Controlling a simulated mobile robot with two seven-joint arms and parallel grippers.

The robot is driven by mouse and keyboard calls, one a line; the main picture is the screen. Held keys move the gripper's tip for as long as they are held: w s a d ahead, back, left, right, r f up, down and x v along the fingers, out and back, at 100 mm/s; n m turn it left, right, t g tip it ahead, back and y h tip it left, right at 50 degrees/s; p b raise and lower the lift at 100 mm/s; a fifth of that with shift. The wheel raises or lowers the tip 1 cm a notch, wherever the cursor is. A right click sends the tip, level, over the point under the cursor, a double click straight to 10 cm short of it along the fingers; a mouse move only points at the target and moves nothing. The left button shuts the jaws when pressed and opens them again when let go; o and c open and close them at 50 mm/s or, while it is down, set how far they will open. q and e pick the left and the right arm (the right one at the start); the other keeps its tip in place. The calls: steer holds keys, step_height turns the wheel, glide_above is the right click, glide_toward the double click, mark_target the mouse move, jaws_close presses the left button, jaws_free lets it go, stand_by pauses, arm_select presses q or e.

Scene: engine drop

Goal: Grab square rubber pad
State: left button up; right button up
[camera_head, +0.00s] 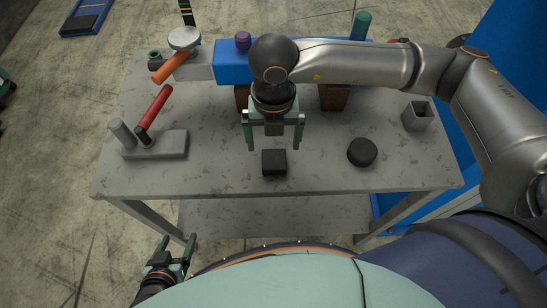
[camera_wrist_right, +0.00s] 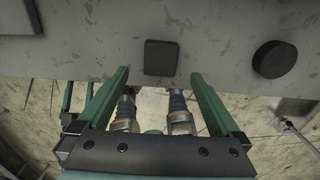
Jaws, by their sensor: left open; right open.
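The square rubber pad (camera_head: 274,162) is a small black block lying on the grey table near its front edge. In the right wrist view the pad (camera_wrist_right: 161,57) shows beyond and between the two green fingers. My right gripper (camera_head: 273,147) is open and empty, pointing down above the table just behind the pad. It also shows in the right wrist view (camera_wrist_right: 162,72), with its fingers wide apart. My left gripper (camera_head: 190,250) is open and empty, low in front of the table at the lower left.
A round black pad (camera_head: 362,152) lies right of the square one. A grey open container (camera_head: 417,116) stands further right. A red-handled tool on a grey base (camera_head: 158,145) is at left. A blue block (camera_head: 232,62) is behind my right arm. The table's (camera_head: 220,175) front strip is mostly clear.

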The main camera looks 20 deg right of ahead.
mark_target(274, 159)
step_height(274, 159, down, 6)
steer(key=shift+f+p, duration=0.25)
steer(key=shift+p, duration=0.4)
steer(key=shift+s, duration=0.1)
steer(key=shift+c, duration=0.2)
steer(key=c, duration=1.4)
steer(key=shift+r, duration=0.15)
